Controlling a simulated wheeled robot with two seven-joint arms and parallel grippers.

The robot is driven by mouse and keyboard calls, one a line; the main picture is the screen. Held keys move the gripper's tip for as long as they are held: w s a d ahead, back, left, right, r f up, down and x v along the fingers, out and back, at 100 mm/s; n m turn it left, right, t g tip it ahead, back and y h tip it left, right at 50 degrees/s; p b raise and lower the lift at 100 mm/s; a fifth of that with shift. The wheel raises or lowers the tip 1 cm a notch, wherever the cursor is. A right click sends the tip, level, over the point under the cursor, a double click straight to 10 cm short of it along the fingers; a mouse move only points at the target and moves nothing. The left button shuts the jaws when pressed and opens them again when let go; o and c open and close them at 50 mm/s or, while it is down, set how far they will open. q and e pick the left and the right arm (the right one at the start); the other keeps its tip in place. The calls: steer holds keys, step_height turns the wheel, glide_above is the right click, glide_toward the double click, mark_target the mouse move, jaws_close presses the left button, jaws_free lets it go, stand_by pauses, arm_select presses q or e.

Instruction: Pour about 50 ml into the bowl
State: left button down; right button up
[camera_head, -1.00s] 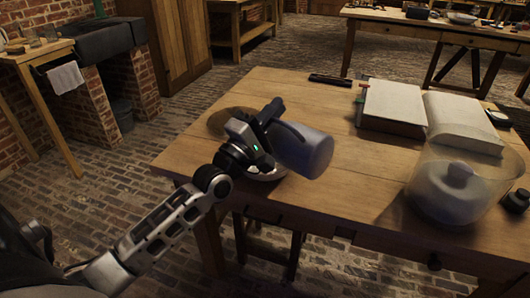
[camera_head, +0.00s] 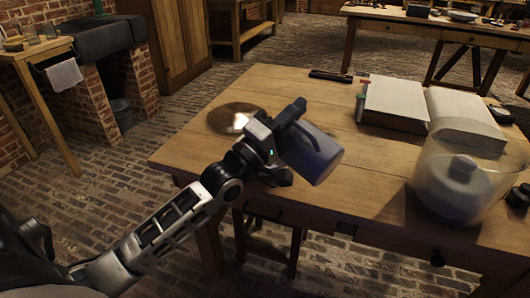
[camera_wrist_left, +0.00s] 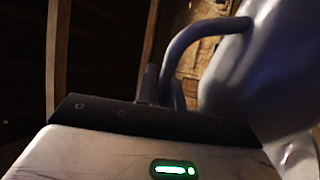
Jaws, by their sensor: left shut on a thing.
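My left gripper (camera_head: 285,136) is shut on the handle of a blue-grey jug (camera_head: 317,158). The jug is held tilted above the table's near edge. In the left wrist view, the jug's curved handle (camera_wrist_left: 187,62) rises from the jaws and its smooth body (camera_wrist_left: 240,85) fills the right side. The bowl is hidden behind my gripper and arm in the head view. A pale curved shape (camera_wrist_left: 298,155) at the lower right of the wrist view may be its rim. No liquid stream can be made out. My right gripper is out of view.
A dark bar (camera_head: 330,75) lies at the back. The table's middle is clear.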

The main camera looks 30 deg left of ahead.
arm_select(q)
steer(key=shift+s+d+f+m, duration=0.1)
steer(key=shift+d+m, duration=0.3)
steer(key=shift+d, duration=0.05)
steer(key=shift+d+r+m+g+h+p, duration=0.5)
steer(key=shift+d+m+h+p, duration=0.15)
steer(key=shift+m, duration=0.25)
steer(key=shift+s+d+m, duration=0.1)
steer(key=shift+d+m, duration=0.05)
steer(key=shift+m, duration=0.15)
steer(key=shift+d+f+h, duration=0.1)
steer(key=shift+f+h, duration=0.05)
steer(key=shift+h, duration=0.1)
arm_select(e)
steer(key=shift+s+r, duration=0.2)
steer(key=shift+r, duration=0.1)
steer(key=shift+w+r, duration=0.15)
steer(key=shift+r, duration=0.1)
